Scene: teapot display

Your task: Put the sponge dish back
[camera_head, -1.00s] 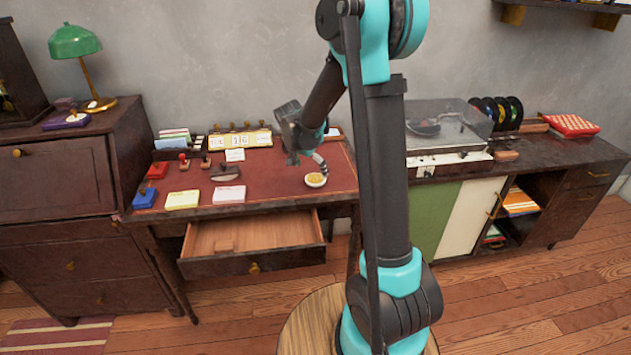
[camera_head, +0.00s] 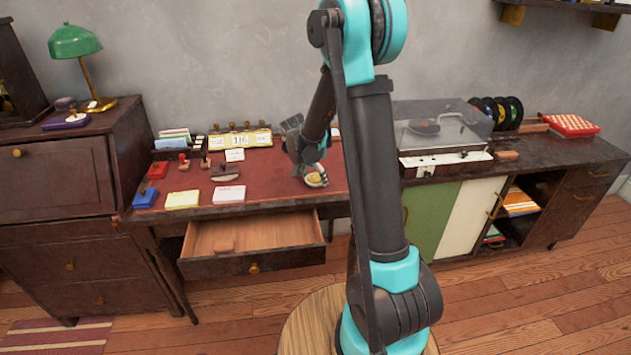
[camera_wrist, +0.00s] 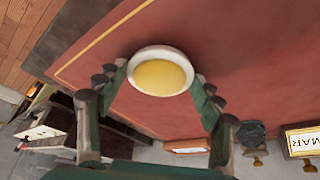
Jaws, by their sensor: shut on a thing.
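The sponge dish (camera_head: 315,180) is a small white round dish with a yellow sponge face, near the front right of the desk's red top. In the wrist view the dish (camera_wrist: 161,71) lies between the two fingers, with its white rim against both fingertips. My gripper (camera_head: 313,176) is shut on the dish from above; it fills the lower part of the wrist view (camera_wrist: 158,84). Whether the dish touches the desk or is slightly lifted, I cannot tell.
The desk drawer (camera_head: 250,238) below is pulled open, with a small block inside. Note pads (camera_head: 183,200), stamps (camera_head: 184,162) and a calendar (camera_head: 240,139) stand left and behind. A record player (camera_head: 440,135) is on the right cabinet.

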